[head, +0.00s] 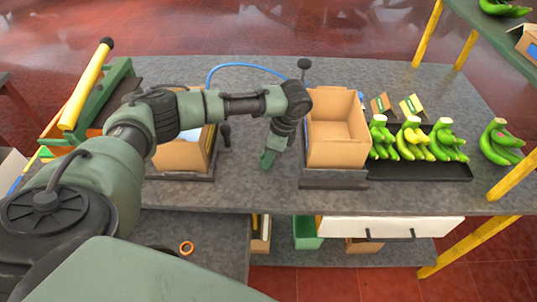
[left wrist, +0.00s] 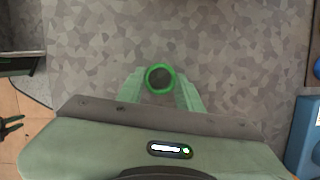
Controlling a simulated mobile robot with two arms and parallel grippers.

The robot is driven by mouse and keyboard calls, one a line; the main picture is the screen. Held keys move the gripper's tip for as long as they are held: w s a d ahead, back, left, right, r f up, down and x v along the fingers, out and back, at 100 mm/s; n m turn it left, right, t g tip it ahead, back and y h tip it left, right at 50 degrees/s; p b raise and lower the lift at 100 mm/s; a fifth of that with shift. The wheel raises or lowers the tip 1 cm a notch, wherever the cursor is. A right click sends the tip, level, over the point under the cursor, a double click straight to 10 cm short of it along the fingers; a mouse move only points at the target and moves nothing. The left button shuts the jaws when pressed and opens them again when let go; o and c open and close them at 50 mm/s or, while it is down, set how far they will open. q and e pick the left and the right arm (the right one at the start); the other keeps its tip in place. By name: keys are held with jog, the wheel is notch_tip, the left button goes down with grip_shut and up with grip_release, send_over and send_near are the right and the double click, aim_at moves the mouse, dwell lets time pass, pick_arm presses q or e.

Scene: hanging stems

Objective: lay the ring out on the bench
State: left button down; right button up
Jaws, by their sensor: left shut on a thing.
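A green ring (left wrist: 160,79) with a dark centre is held between the fingertips of my left gripper (left wrist: 160,88) in the left wrist view. In the head view my left gripper (head: 268,160) points down over the grey bench (head: 250,185), between two cardboard boxes. I cannot make out the ring there, nor whether it touches the bench. An orange ring (head: 187,248) lies on the lower grey surface at the front left. My right gripper is not in view.
An open cardboard box (head: 337,150) stands right of my gripper, another box (head: 180,155) left. Green banana bunches (head: 411,140) sit on a black tray (head: 425,171) at the right. A blue hose (head: 240,66) lies behind. The bench around my gripper is clear.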

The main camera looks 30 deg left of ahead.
pick_arm(q)
jog(key=c, duration=1.1)
grip_release()
jog(key=shift+f, duration=0.1)
jog(key=shift+o, duration=0.8)
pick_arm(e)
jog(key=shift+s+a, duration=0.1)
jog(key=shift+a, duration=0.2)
pick_arm(q)
jog(key=b+v, duration=0.2)
jog(key=v, duration=1)
jog(key=shift+r, duration=0.25)
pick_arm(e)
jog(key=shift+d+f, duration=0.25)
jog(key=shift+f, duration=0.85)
